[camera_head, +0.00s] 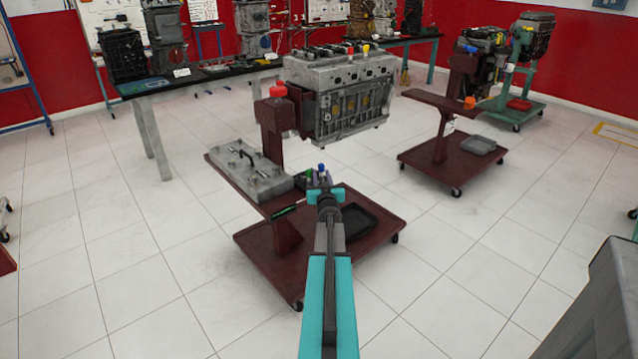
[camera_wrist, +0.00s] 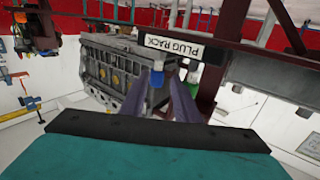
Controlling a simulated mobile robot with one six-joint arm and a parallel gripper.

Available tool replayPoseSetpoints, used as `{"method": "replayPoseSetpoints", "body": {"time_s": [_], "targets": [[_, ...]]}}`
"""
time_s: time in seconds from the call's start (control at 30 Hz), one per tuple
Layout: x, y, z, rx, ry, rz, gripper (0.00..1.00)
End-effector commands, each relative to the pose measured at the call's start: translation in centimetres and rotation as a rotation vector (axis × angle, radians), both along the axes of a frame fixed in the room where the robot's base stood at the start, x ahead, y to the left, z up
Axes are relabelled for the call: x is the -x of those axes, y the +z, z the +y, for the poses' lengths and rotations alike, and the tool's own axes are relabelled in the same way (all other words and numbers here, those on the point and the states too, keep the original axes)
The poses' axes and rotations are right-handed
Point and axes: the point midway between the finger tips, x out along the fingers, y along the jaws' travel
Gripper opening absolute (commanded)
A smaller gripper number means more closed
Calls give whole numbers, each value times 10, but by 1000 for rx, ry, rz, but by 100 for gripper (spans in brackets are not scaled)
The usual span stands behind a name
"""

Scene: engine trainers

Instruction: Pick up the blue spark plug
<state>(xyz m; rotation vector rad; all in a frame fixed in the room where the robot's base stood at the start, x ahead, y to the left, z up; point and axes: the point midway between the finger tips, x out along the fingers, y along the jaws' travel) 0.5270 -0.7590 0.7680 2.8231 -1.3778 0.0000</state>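The blue spark plug (camera_head: 321,167) shows as a small blue tip just beyond my gripper (camera_head: 323,184) in the head view. In the wrist view the blue plug (camera_wrist: 156,88) appears between the two grey-purple fingers of my gripper (camera_wrist: 160,84), nearer the left one. The fingers stand apart, so my gripper is open; I see no clear grip on the plug. A white label reading "PLUG RACK" (camera_wrist: 172,47) appears upside down just beyond it. A green piece (camera_wrist: 192,77) is right of the fingers and also shows in the head view (camera_head: 309,172). My gripper hides most of the rack.
A grey engine block (camera_head: 345,97) hangs on a dark red stand (camera_head: 275,128) behind my gripper. A metal cover (camera_head: 250,172) and a black tray (camera_head: 362,222) rest on the cart. A second engine cart (camera_head: 440,158) stands to the right. White floor is clear at the left.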

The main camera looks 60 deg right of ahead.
Motion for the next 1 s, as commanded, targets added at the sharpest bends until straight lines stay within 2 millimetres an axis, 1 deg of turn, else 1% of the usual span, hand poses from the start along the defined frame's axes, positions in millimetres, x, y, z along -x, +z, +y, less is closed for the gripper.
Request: {"method": "replayPoseSetpoints", "body": {"time_s": [0.27,0.8,1.0], "targets": [[-4,0,-6,0,-1,0,29],[-28,-1,-40,0,-2,0,29],[-30,0,-43,0,-2,0,29]]}}
